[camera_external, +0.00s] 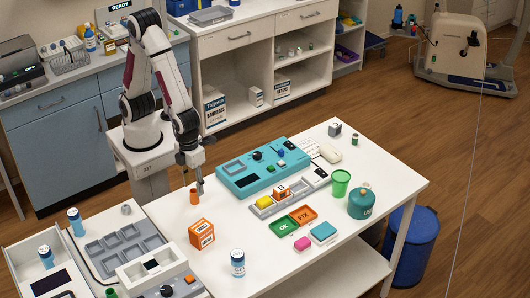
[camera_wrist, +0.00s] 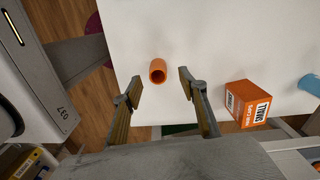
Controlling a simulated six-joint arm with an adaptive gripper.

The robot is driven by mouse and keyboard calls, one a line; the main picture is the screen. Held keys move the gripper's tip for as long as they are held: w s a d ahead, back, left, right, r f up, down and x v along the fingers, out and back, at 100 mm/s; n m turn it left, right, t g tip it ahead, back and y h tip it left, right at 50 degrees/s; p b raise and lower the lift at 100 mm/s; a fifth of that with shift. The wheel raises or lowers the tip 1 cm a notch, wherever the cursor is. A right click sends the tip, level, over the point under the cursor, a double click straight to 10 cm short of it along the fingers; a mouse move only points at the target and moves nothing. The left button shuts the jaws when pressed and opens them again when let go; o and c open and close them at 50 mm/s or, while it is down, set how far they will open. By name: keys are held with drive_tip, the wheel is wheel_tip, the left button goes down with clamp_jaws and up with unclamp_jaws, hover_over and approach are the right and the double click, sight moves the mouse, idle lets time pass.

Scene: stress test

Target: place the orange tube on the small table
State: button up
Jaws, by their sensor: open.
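The orange tube (camera_external: 194,197) is a short hollow cylinder that appears to stand upright on the white table (camera_external: 385,184), near the edge on my arm's side. In the wrist view, the tube (camera_wrist: 157,66) shows its open end. My gripper (camera_external: 199,186) is just above and beside the tube in the outside view. In the wrist view, my gripper (camera_wrist: 159,78) has its two fingers spread apart, with the tube beyond the gap between their tips. Nothing is held. I cannot tell whether this white table is the small table.
An orange box (camera_external: 201,234) stands near the tube; the wrist view shows this box (camera_wrist: 247,103) right of my fingers. A grey sectioned tray (camera_external: 122,243) lies at left.

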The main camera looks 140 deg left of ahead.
sight(193, 190)
drive_tip(key=shift+s+f, duration=0.15)
drive_tip(key=shift+f, duration=0.6)
drive_tip(key=shift+s+f, duration=0.1)
drive_tip(key=shift+f, duration=1.6)
drive_tip(key=c, duration=1.1)
drive_tip(key=shift+o, duration=0.2)
drive_tip(key=shift+w+r, duration=0.1)
drive_tip(key=shift+r, duration=0.05)
wheel_tip(193, 190, up, 10)
drive_tip(key=shift+n, duration=0.3)
